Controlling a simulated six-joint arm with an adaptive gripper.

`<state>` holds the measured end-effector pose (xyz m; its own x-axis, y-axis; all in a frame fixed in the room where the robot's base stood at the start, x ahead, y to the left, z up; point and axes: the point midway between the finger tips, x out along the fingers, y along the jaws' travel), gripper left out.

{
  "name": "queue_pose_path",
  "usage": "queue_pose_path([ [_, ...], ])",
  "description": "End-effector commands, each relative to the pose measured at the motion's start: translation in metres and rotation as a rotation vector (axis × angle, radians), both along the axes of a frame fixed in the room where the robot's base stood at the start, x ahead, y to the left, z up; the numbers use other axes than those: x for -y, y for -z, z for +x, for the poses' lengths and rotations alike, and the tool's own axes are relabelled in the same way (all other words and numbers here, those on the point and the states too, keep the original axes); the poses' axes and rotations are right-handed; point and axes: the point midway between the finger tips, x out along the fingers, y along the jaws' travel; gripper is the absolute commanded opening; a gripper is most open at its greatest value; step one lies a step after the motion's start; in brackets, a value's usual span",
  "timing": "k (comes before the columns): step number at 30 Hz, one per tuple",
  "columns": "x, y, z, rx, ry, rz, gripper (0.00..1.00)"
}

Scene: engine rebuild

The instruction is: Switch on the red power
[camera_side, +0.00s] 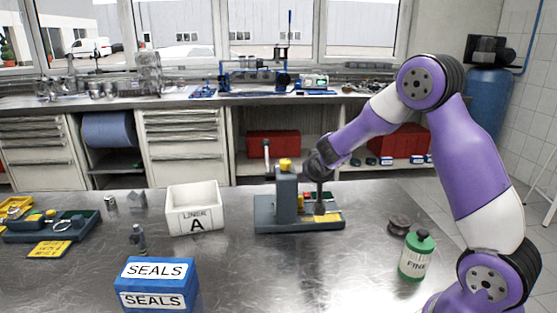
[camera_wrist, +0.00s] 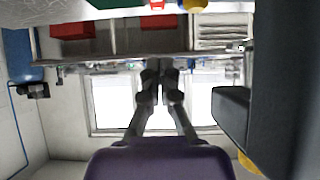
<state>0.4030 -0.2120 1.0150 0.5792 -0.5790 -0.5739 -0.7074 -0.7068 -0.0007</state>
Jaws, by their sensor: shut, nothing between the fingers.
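A grey bench machine (camera_side: 270,226) stands on the metal table in the side view, with an upright column (camera_side: 287,192) topped by a yellow knob. In the wrist view my gripper (camera_wrist: 160,68) is also shut, and a small red part (camera_wrist: 157,5) shows at the top edge, apart from the fingers.
A white bin marked A (camera_side: 194,210) stands left of the machine. A blue SEALS box (camera_side: 157,287) is at the front. Table between box and bottle is clear.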

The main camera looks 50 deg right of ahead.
Motion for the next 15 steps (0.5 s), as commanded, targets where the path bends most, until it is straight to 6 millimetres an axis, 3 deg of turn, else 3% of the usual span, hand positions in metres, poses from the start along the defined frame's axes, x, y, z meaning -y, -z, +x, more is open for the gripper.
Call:
queue_pose_path([
  [4, 0.017, 0.019, 0.016, -0.002, 0.002, 0.001, 0.00],
  [9, 0.018, 0.043, 0.018, -0.003, -0.002, 0.000, 0.00],
  [15, 0.019, 0.053, 0.019, 0.000, -0.001, 0.000, 0.00],
])
